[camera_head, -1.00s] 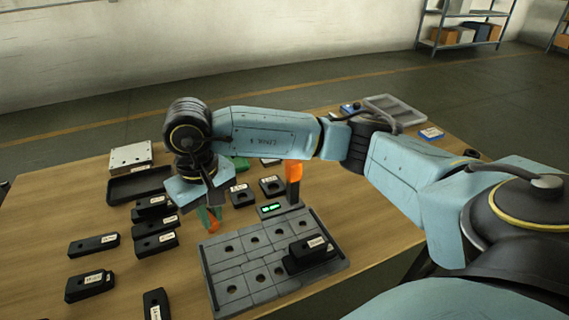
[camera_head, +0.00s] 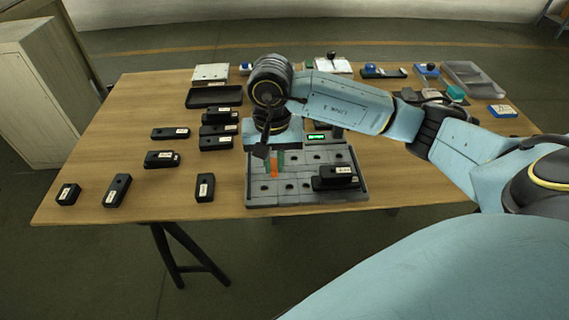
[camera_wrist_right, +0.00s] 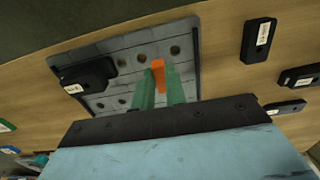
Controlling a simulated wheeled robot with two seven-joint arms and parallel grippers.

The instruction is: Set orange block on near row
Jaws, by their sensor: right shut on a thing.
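My right gripper (camera_head: 274,163) is shut on a small orange block (camera_head: 273,170), which hangs between its green fingers. In the right wrist view the orange block (camera_wrist_right: 158,74) shows between the fingertips (camera_wrist_right: 160,85), over the grey grid plate (camera_wrist_right: 192,32). The grey plate (camera_head: 255,200) has rows of round holes, and in the head view the gripper is over its left part. I cannot tell whether the block touches the plate. Black blocks (camera_head: 336,178) sit on the right end of the near row. My left gripper is not in view.
A green-lit display (camera_head: 317,137) stands at the plate's back edge. Several black labelled blocks (camera_head: 161,159) lie on the table left of the plate. A black tray (camera_head: 215,97) is farther back.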

